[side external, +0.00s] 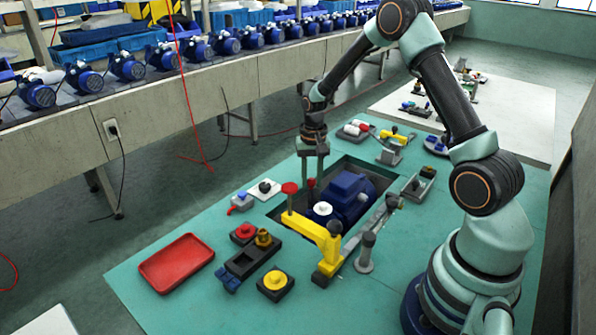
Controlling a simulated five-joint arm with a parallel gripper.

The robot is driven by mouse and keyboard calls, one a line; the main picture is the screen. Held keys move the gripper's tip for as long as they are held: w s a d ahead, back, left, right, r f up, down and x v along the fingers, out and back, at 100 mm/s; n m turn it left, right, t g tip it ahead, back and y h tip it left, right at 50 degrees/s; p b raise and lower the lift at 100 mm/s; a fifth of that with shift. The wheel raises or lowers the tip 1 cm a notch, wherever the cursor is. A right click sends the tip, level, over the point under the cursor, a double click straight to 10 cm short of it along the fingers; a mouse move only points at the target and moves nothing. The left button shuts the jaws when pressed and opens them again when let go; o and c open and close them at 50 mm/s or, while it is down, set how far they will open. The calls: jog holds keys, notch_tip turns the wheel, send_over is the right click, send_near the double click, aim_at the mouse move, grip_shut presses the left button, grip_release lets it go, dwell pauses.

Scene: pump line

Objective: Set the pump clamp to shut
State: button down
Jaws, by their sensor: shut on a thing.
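The blue pump (349,196) sits in a dark recess in the green bench, with a white round cap (322,209) at its front. A yellow clamp (318,234) stands at the pump's near left side, with a black knob (334,228) and an upright post with a red top (289,188) at its far end. My gripper (312,180) points down behind the pump's left side. It is shut on a small dark red piece (311,184), seen between its fingertips. What that piece belongs to is hard to tell; its lower part is partly hidden.
A red tray (177,263) lies at the front left. A dark fixture with a brass knob (251,258), a yellow-knobbed block (275,284) and a grey post (366,252) stand near the clamp. A yellow-handled fixture (392,143) is behind.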

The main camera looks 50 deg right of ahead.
jog(key=c, duration=0.6)
grip_release()
jog(key=shift+s, duration=0.25)
jog(key=shift+r, duration=0.1)
notch_tip(320, 180, up, 12)
jog(key=shift+f, duration=0.1)
jog(key=s+a+r+n+t, duration=0.1)
jog(key=s+a+r+n, duration=0.2)
jog(key=s+a, duration=0.1)
jog(key=s+a+r+n+t, duration=0.2)
jog(key=s+a+r+n, duration=0.1)
jog(key=s+a+r, duration=0.1)
jog(key=s+a+r+n+t, duration=0.2)
jog(key=s+a+r+n, duration=0.1)
jog(key=s+a, duration=0.2)
jog(key=shift+s+a+r, duration=0.15)
jog(key=shift+a+r, duration=0.05)
jog(key=shift+a, duration=0.25)
jog(key=shift+s+a+r, duration=0.15)
jog(key=shift+a, duration=0.3)
